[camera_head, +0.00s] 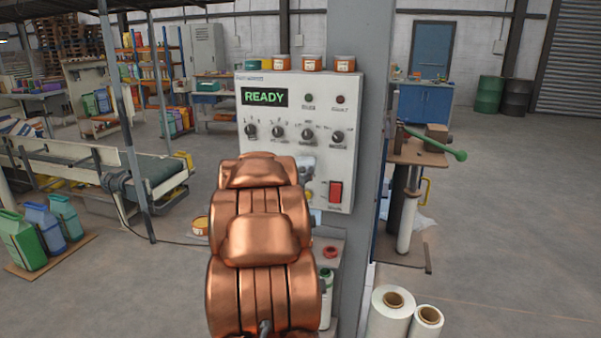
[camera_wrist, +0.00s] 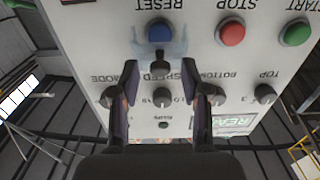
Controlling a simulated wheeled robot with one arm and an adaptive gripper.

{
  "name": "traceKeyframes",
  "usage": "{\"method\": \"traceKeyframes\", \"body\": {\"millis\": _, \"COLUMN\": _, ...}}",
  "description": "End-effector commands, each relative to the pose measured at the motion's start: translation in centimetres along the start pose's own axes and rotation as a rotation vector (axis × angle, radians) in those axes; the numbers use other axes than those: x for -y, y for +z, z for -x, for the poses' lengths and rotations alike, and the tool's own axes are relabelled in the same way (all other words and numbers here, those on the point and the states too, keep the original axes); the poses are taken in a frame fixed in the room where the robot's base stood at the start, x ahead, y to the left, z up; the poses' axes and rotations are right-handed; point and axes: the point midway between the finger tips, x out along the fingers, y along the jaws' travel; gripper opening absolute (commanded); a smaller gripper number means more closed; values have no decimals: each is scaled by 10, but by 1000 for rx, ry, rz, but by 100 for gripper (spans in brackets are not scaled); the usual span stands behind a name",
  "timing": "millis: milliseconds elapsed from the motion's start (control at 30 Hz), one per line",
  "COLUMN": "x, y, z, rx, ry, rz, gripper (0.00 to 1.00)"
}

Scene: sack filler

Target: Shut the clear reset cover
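The wrist view shows the control panel upside down. The blue reset button (camera_wrist: 159,31) is uncovered in front. The clear reset cover (camera_wrist: 175,48) is a pale see-through flap beside the button, on the side toward the knobs, and looks raised. A dark tab (camera_wrist: 160,62) is at its edge. My gripper (camera_wrist: 161,72) is open, with one dark finger on each side of the tab and a gap to both. I cannot tell its exact depth from the panel. In the head view my copper arm hides the gripper and most of the cover area.
The control box (camera_head: 253,165) shows a lit READY display (camera_head: 264,97) and a row of knobs. The red stop button (camera_wrist: 230,33) and green start button (camera_wrist: 295,33) are beside reset. Orange-labelled jars (camera_head: 312,62) stand on the box. A grey post (camera_head: 356,150) rises beside it.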

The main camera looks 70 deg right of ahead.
Motion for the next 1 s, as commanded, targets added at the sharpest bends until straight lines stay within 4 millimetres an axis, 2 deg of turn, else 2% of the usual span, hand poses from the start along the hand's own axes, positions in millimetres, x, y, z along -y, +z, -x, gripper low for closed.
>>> {"method": "traceKeyframes", "body": {"millis": 33, "x": 0, "y": 0, "z": 0, "rx": 0, "ry": 0, "rz": 0, "gripper": 41}}
{"method": "traceKeyframes", "body": {"millis": 433, "x": 0, "y": 0, "z": 0, "rx": 0, "ry": 0, "rz": 0, "gripper": 0}}
{"method": "traceKeyframes", "body": {"millis": 1000, "x": 0, "y": 2, "z": 0, "rx": -7, "ry": -1, "rz": 0, "gripper": 0}}
